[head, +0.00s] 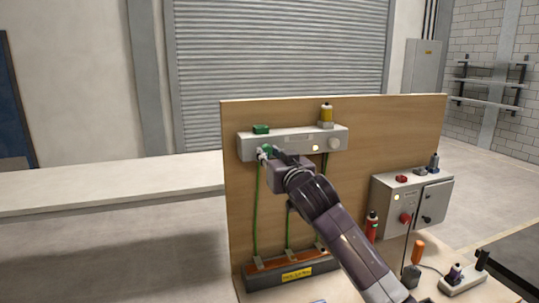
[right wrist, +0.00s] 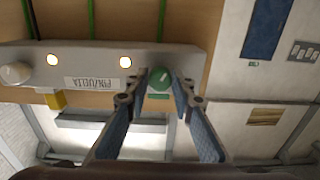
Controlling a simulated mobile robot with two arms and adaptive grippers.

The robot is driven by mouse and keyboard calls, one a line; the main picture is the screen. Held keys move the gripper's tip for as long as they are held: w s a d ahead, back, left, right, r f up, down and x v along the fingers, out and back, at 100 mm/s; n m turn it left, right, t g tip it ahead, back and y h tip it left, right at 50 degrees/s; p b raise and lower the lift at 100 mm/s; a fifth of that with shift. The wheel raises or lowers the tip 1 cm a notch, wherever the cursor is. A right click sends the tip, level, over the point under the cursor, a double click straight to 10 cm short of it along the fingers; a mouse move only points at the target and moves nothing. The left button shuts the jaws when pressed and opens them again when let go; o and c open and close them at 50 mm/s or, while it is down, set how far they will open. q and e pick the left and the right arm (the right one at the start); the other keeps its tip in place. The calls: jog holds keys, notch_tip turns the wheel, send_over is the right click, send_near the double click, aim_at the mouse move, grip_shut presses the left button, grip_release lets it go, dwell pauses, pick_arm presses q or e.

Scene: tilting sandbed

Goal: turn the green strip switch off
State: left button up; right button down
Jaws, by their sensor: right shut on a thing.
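The green strip switch is a round green knob (right wrist: 160,79) with a pale pointer line, slanted in the right wrist view. It sits on the grey strip box (head: 300,142) high on the wooden board; in the head view only a bit of its green (head: 267,149) shows beside my fingers. My right gripper (right wrist: 160,84) is shut on the knob, one finger on each side; it also shows at the strip's left end in the head view (head: 269,153). My left gripper is not in view.
The strip also carries a white knob (right wrist: 16,73), lit lamps (right wrist: 125,62) and a green block (head: 261,129) on top. Green cables (head: 257,205) run down to a lower trough (head: 292,272). A grey control box (head: 410,203) and red bottle (head: 371,226) stand right of my arm.

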jog(key=shift+n+p, duration=0.3)
jog(key=shift+n, duration=0.1)
jog(key=n+p, duration=0.2)
jog(key=n, duration=0.2)
jog(key=shift+d+r+n, duration=0.1)
jog(key=shift+n, duration=0.3)
jog(key=n+p, duration=0.2)
jog(key=n, duration=0.1)
jog(key=shift+n+p, duration=0.75)
jog(key=shift+n, duration=0.85)
